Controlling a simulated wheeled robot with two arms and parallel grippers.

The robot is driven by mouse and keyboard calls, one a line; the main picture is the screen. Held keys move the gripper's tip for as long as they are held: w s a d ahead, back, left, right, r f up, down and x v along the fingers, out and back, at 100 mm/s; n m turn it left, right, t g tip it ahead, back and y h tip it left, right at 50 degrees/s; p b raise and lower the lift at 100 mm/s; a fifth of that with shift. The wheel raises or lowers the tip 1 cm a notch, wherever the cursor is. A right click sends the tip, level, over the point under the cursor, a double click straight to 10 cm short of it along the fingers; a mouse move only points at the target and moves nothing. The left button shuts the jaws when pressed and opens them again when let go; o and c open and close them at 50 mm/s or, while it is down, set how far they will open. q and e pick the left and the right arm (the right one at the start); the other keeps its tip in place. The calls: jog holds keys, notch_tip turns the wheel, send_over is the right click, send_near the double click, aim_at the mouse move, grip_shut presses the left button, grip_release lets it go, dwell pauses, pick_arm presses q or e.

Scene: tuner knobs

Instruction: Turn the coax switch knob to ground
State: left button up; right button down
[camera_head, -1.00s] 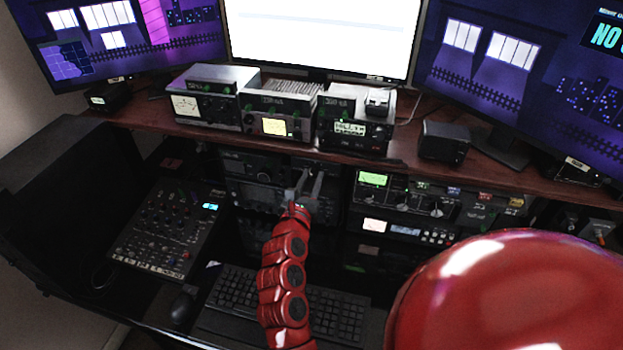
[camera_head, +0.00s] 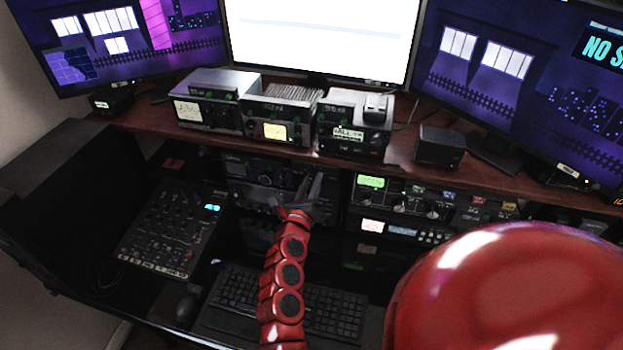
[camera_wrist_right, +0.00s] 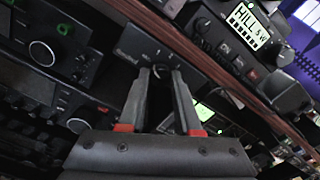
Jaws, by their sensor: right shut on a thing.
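The coax switch is a dark panel (camera_wrist_right: 135,45) with pale lettering, under the wooden shelf in the right wrist view. Its small dark knob (camera_wrist_right: 161,71) lies between my right fingertips, which hide most of it. My right gripper (camera_wrist_right: 162,78) is shut on this knob, with its grey fingers on either side. In the head view, my right gripper (camera_head: 310,177) reaches up to the panel beneath the shelf. There the fingers cover the knob, and I cannot read which position it points to. My left gripper is not in view.
A radio with a large round knob (camera_wrist_right: 42,52) is left of the fingers in the wrist view. The wooden shelf (camera_head: 390,153) runs just above the gripper and carries several devices. A keyboard (camera_head: 335,312) and a mixer (camera_head: 165,240) lie below.

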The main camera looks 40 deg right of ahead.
jog(key=shift+n+p, duration=0.3)
jog(key=shift+n, duration=0.7)
jog(key=c, duration=0.6)
grip_release()
